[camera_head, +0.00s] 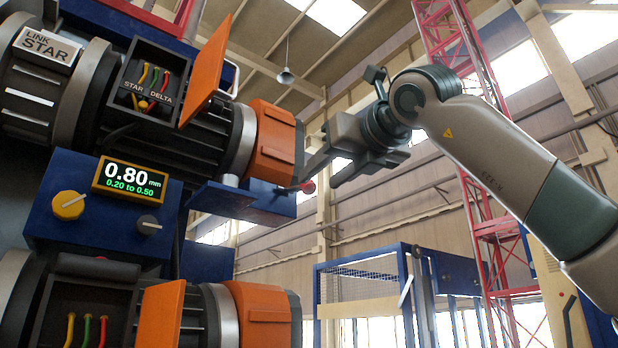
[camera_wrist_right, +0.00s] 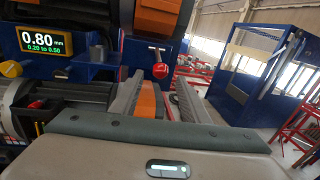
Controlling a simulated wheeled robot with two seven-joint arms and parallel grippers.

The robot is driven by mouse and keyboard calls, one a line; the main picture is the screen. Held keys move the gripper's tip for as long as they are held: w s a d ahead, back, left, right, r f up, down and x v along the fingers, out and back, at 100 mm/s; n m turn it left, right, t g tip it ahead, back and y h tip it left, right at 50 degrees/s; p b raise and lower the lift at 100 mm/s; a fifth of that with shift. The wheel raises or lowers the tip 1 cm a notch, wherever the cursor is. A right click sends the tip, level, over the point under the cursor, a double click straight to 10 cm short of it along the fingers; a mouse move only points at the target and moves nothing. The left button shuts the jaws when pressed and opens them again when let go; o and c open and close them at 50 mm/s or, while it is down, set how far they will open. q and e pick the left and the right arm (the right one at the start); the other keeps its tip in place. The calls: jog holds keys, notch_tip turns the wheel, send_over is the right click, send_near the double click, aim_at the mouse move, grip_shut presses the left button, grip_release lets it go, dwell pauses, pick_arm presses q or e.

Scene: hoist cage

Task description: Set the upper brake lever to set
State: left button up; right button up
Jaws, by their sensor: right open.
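The upper brake lever (camera_head: 296,187) is a short dark rod with a red knob. It sticks out to the right from a blue bracket below the upper orange brake housing (camera_head: 272,145). Its red knob shows in the right wrist view (camera_wrist_right: 160,71), just beyond and between the fingertips. My right gripper (camera_head: 319,178) is open and empty, with its fingers pointing left at the knob. I cannot tell whether a finger touches the knob. My left gripper is not in view.
A blue box (camera_head: 60,225) carries a display reading 0.80 mm, 0.20 to 0.50, and two knobs. An open terminal box (camera_head: 150,75) with an orange lid stands above. A second motor with an orange housing (camera_head: 262,315) is below. A blue cage (camera_head: 365,265) stands behind.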

aim_at(313, 185)
jog(key=p+x, duration=0.2)
jog(key=x, duration=0.3)
jog(key=shift+w+r, duration=0.1)
jog(key=shift+w, duration=0.1)
jog(key=shift+w+a+p, duration=0.2)
jog(key=shift+w+p, duration=0.15)
jog(key=shift+w, duration=0.1)
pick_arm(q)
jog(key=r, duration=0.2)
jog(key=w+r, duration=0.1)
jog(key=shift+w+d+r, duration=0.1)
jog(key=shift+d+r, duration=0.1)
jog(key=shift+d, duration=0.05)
pick_arm(e)
grip_shut()
